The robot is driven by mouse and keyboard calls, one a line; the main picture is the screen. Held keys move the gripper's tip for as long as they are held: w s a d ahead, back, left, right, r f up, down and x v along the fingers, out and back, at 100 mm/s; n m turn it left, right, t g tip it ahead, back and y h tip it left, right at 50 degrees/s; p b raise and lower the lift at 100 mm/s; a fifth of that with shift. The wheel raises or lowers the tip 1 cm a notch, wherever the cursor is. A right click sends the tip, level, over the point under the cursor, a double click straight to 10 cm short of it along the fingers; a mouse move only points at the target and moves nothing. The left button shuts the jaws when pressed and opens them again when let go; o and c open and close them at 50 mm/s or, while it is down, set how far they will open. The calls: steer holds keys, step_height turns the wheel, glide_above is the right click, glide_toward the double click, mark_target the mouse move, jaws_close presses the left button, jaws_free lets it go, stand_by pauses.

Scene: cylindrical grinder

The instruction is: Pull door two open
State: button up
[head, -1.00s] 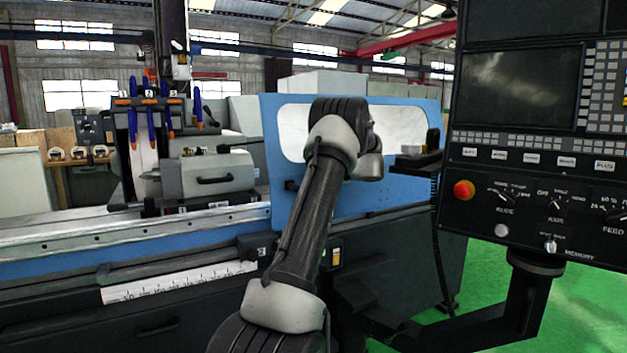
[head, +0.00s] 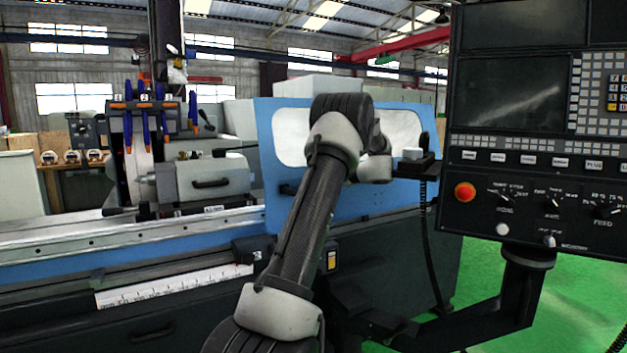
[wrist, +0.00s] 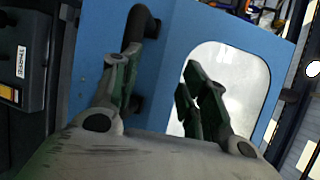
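The blue door (head: 385,205) with a pale window stands right of centre in the head view, partly hidden behind my arm. It fills much of the wrist view (wrist: 95,45), with the window (wrist: 238,85) at the right. No number shows on it. A dark bar handle (wrist: 146,22) is mounted on the door in the wrist view. My gripper (wrist: 160,75) is open, its fingers spread before the door. The left finger overlaps the handle; I cannot tell whether they touch. In the head view the fingers are hidden behind my arm.
A control console (head: 520,150) with a red button stands close on the right. A coiled cable (head: 428,250) hangs beside the door. A dark panel labelled THREE (wrist: 20,66) is at the wrist view's left. Green floor (head: 580,300) is open at lower right.

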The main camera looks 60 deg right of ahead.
steer(key=v, duration=0.5)
steer(key=shift+d, duration=0.35)
steer(key=shift+w+a, duration=0.1)
steer(key=shift+w, duration=0.1)
